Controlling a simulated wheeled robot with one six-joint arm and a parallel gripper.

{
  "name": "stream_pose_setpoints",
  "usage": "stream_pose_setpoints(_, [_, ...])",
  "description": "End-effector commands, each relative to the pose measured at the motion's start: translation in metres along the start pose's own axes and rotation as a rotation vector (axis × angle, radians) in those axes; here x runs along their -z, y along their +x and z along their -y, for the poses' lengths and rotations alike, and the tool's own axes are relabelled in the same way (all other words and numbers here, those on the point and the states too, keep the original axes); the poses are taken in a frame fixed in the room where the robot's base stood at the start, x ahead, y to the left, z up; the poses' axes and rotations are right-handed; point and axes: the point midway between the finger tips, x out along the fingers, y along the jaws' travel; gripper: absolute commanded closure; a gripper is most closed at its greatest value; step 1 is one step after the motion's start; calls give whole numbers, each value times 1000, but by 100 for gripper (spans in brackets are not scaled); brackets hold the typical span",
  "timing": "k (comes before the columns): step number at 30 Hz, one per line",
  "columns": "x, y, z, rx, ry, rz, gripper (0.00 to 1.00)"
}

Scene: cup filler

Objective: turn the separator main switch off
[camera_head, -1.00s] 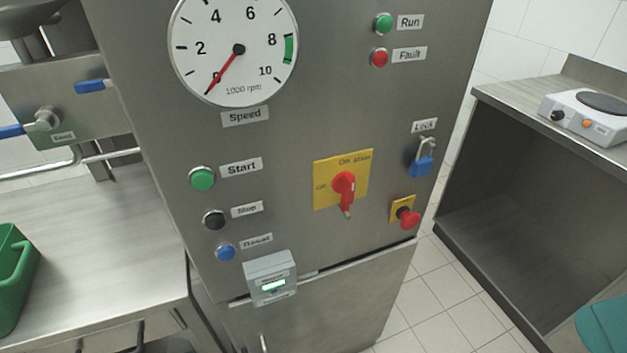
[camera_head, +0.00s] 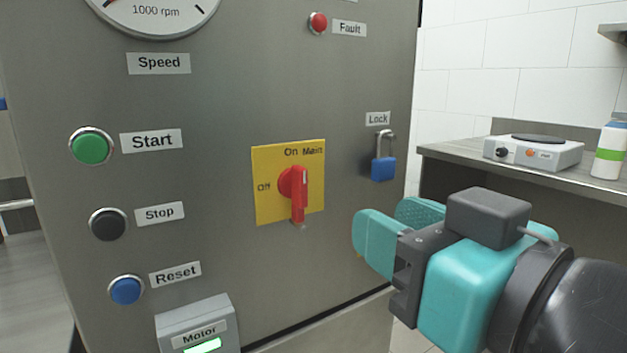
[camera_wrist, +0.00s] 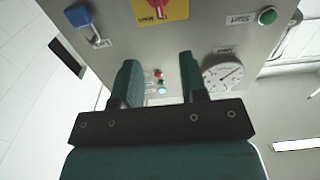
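The main switch is a red rotary handle (camera_head: 297,193) on a yellow plate (camera_head: 265,205) on the steel panel. Its lever hangs vertically, under the "On" label; the "Off" label is at the left of the plate. In the wrist view the red handle (camera_wrist: 153,7) and plate (camera_wrist: 175,12) show upside down at the top edge. My gripper (camera_head: 388,217) is right of the switch and nearer the camera, clear of the switch. In the wrist view its two teal fingers (camera_wrist: 159,65) stand apart with nothing between them.
A blue padlock (camera_head: 383,167) hangs upper right of the switch. Green Start (camera_head: 91,146), black Stop (camera_head: 108,224) and blue Reset (camera_head: 126,290) buttons are at the left. A grey motor box (camera_head: 195,315) sticks out below. A counter with a hotplate (camera_head: 533,155) stands at the right.

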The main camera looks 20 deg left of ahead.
Motion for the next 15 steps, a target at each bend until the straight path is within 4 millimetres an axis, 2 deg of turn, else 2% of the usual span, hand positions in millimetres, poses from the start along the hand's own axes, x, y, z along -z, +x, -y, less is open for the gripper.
stream_pose_setpoints(1, [6,7,-1,-3,-3,7,61])
stream_pose_setpoints(4, [6,19,-1,-3,-2,9,61])
stream_pose_setpoints(14, [6,46,0,1,-4,10,61])
stream_pose_setpoints(15, [6,56,-1,-2,-1,7,61])
